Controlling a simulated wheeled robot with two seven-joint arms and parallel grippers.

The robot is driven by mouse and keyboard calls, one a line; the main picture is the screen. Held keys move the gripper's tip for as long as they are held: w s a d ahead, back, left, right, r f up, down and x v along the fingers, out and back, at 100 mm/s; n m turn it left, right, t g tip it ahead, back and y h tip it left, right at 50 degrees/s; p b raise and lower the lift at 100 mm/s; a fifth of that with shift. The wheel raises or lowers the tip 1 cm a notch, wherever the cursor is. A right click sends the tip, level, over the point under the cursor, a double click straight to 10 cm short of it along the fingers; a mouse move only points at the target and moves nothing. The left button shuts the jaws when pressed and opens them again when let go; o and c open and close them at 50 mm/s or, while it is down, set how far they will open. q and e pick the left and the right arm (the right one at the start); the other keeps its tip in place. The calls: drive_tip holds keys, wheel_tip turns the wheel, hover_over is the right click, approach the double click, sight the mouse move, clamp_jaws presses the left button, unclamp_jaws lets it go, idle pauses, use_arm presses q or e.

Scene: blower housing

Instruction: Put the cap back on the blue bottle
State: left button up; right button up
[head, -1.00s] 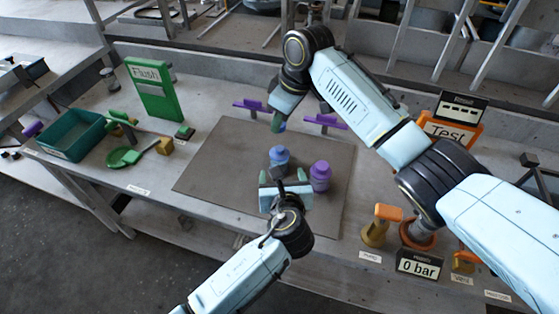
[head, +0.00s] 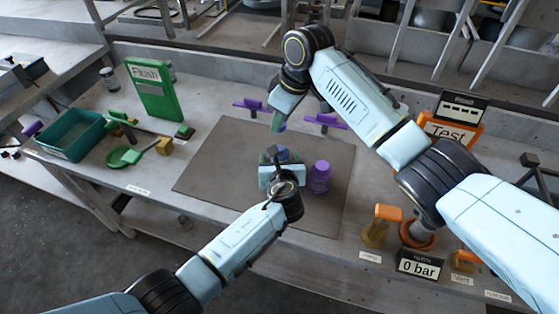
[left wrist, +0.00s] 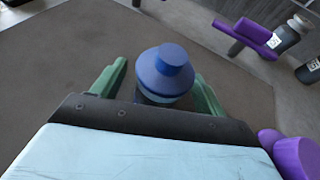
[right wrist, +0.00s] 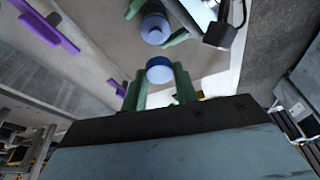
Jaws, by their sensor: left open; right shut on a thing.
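The blue bottle (head: 283,155) stands on the grey mat, mostly hidden by my left gripper (head: 276,155) in the head view. In the left wrist view the bottle (left wrist: 164,72), with a narrower round top, sits between the fingers of my left gripper (left wrist: 162,88), which is open around it. My right gripper (head: 278,122) points down above the mat, behind the bottle. In the right wrist view the right gripper (right wrist: 160,85) is shut on the blue cap (right wrist: 159,69), held apart from the bottle (right wrist: 155,26).
A purple bottle (head: 319,177) stands on the mat (head: 225,165) just right of the blue bottle. Purple holders (head: 325,121) stand at the mat's back edge. A teal tray (head: 70,140), green items and a Flush sign (head: 152,90) are left. Valves and a gauge (head: 418,265) are right.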

use_arm(q)
drive_tip(key=shift+c, duration=0.2)
drive_tip(key=c, duration=1.4)
use_arm(e)
hover_over(279, 148)
drive_tip(key=shift+s+d+f, duration=0.1)
drive_tip(key=shift+d+f, duration=0.1)
drive_tip(key=shift+f, duration=1.1)
drive_tip(key=shift+s+d+f, duration=0.1)
drive_tip(key=shift+d+f, duration=0.05)
drive_tip(key=shift+f, duration=1.1)
drive_tip(key=shift+f, duration=0.85)
drive_tip(key=shift+f, duration=0.55)
use_arm(q)
clamp_jaws()
use_arm(e)
drive_tip(key=o, duration=0.9)
